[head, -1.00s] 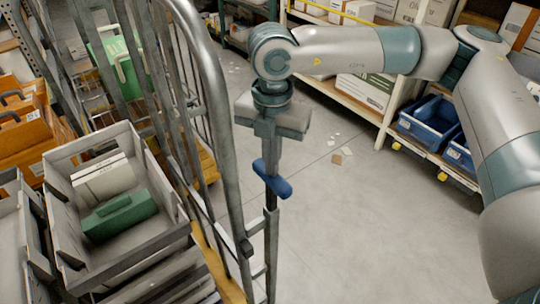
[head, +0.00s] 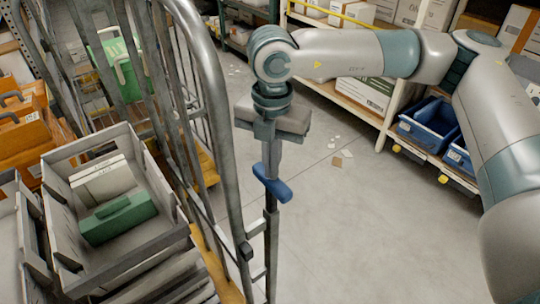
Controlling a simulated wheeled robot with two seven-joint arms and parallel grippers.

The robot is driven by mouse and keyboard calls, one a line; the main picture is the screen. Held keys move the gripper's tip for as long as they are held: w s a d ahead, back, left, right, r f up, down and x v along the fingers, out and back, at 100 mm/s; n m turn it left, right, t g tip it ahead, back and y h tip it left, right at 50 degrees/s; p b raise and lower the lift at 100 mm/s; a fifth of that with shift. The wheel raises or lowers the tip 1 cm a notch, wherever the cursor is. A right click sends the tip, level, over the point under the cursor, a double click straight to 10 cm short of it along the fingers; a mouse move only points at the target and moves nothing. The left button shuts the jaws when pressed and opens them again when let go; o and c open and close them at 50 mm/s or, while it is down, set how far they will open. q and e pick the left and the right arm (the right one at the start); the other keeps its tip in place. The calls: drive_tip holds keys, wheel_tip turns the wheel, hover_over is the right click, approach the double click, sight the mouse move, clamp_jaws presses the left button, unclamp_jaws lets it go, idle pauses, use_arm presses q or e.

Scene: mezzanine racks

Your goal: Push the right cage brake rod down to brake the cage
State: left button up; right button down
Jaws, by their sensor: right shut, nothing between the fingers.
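The right cage brake rod (head: 271,238) is a dark upright rod beside the right front post of the grey roll cage (head: 228,150). A blue handle (head: 272,184) sits across the upper part of the rod. My right gripper (head: 272,160) points straight down with its fingers shut, right above the blue handle. The fingertips look to be at or against the handle's top; I cannot tell whether they press on it. The rod's lower end is outside the picture. My left gripper is not in view.
Inside the cage is a grey tote (head: 128,258) with a green box (head: 118,218). Orange bins (head: 30,135) stand at the left. A rack with blue bins (head: 430,124) stands at the right. The grey floor (head: 370,235) right of the rod is clear apart from paper scraps.

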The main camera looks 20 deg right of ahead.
wheel_tip(320, 180, up, 7)
drive_tip(key=p, duration=0.1)
idle(0.6)
drive_tip(key=shift+f, duration=0.1)
idle(0.4)
